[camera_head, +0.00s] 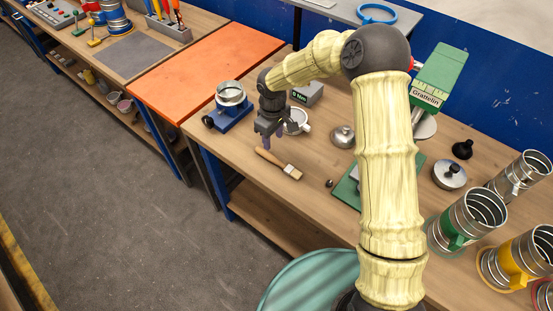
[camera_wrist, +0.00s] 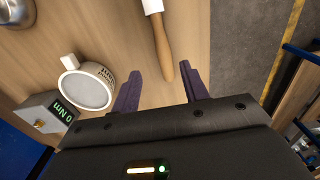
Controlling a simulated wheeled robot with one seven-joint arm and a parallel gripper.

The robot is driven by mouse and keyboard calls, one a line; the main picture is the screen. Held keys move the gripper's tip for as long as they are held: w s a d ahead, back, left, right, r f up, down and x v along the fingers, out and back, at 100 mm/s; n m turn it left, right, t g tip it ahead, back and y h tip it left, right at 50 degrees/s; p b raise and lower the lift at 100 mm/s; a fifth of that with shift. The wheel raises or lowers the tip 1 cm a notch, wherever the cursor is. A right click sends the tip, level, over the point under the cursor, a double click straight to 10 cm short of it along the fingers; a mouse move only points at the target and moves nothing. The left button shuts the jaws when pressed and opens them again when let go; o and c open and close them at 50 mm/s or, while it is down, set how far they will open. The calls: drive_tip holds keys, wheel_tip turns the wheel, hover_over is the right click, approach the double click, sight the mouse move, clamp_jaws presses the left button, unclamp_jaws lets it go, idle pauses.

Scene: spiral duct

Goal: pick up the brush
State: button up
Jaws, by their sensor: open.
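The brush (camera_head: 278,163) lies flat on the wooden bench top near its front edge. It has a brown wooden handle, a metal band and pale bristles. In the wrist view its handle (camera_wrist: 161,42) comes down from the top, with the handle end close to the gap between my fingers; the bristles are out of that frame. My gripper (camera_head: 268,140) is just behind and left of the handle in the head view, pointing down. In the wrist view my gripper (camera_wrist: 161,92) shows two purple fingers apart, with nothing held between them.
A white cup-like part (camera_head: 298,121) stands close beside my gripper, with a grey box with a green display (camera_head: 307,93) behind it. A blue clamp base with a metal ring (camera_head: 231,104) is to the left. A metal lidded part (camera_head: 343,136) stands to the right.

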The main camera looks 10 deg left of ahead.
sight(270, 155)
drive_tip(key=shift+f+p, duration=0.35)
drive_tip(key=shift+f, duration=1.55)
drive_tip(key=shift+a+f, duration=0.1)
drive_tip(key=shift+a+f+p, duration=0.15)
drive_tip(key=shift+f+p, duration=0.1)
drive_tip(key=shift+p, duration=0.1)
drive_tip(key=shift+a+f+p, duration=0.15)
drive_tip(key=shift+f+p, duration=0.35)
drive_tip(key=shift+f, duration=0.65)
drive_tip(key=shift+a+f+p, duration=0.15)
drive_tip(key=shift+f+p, duration=0.3)
drive_tip(key=shift+f, duration=0.65)
clamp_jaws()
